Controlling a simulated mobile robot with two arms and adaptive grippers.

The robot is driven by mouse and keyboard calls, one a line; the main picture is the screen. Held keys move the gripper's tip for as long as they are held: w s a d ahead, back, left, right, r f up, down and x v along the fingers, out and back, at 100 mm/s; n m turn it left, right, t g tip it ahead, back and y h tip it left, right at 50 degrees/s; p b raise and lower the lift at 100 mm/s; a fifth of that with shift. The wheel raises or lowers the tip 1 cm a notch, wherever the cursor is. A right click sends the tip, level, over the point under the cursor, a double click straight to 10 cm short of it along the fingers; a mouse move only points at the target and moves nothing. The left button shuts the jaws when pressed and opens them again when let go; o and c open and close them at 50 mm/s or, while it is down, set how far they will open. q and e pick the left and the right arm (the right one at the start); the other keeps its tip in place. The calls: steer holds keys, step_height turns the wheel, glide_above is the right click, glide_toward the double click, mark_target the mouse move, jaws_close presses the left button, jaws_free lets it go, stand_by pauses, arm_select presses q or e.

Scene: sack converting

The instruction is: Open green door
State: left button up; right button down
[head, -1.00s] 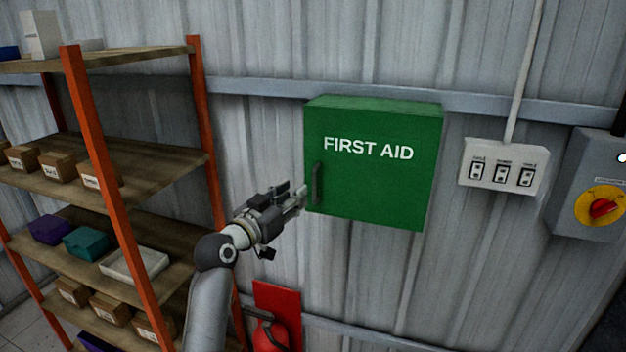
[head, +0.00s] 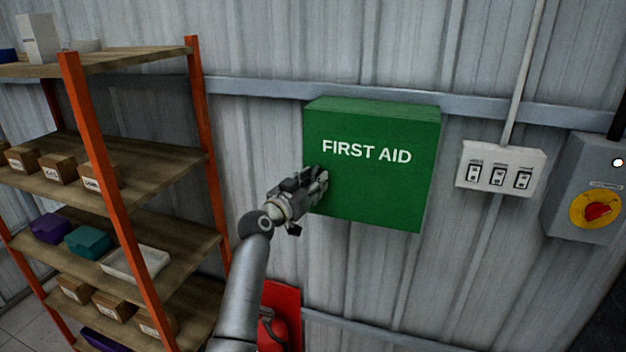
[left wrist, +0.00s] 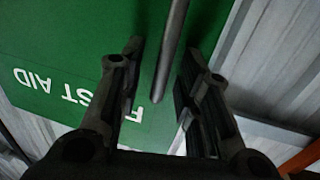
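The green door (head: 375,185) is the front of a wall cabinet marked FIRST AID, and it is shut. My left gripper (head: 320,180) is at the door's left edge in the head view and hides the handle there. In the left wrist view the door (left wrist: 50,50) appears upside down. The dark bar handle (left wrist: 172,45) stands between the two fingers of my left gripper (left wrist: 158,90). The fingers are apart, with gaps visible between them and the handle. My right gripper is in neither view.
An orange-framed shelf rack (head: 105,180) with boxes stands to the left. A switch panel (head: 500,168) and a grey box with a red knob (head: 590,190) are on the wall to the right. A red extinguisher (head: 272,330) is below the cabinet.

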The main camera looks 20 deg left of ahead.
arm_select(q)
steer(key=shift+w, duration=0.1)
jaws_close()
steer(key=shift+f, duration=0.1)
stand_by(0.3)
